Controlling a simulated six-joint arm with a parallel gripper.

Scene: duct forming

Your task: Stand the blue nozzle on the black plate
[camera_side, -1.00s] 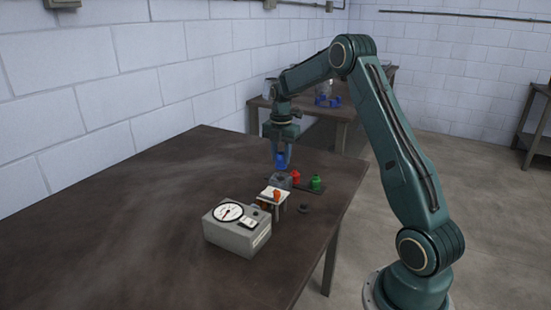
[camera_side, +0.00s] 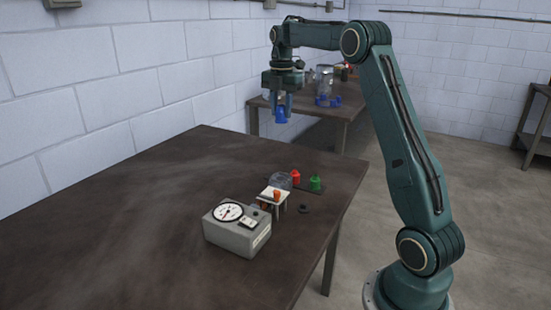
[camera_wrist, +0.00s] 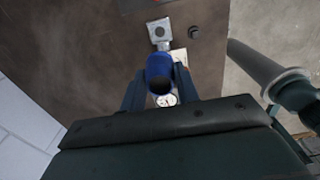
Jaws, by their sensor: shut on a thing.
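My gripper (camera_side: 281,107) is shut on the blue nozzle (camera_side: 281,116) and holds it high above the table's far end. In the wrist view the blue nozzle (camera_wrist: 159,66) sits between the two fingers, its dark round opening towards the camera. The black plate (camera_side: 306,188) lies low on the table near its far right edge. A red nozzle (camera_side: 296,177) and a green nozzle (camera_side: 315,183) stand on the plate. The held nozzle is well clear of the plate and touches nothing below.
A grey block with a round top (camera_side: 280,181) stands left of the red nozzle. Nearer are a white stand (camera_side: 272,194) with an orange piece (camera_side: 277,195), a gauge box (camera_side: 237,227) and a small dark piece (camera_side: 304,209). The table's left side is clear.

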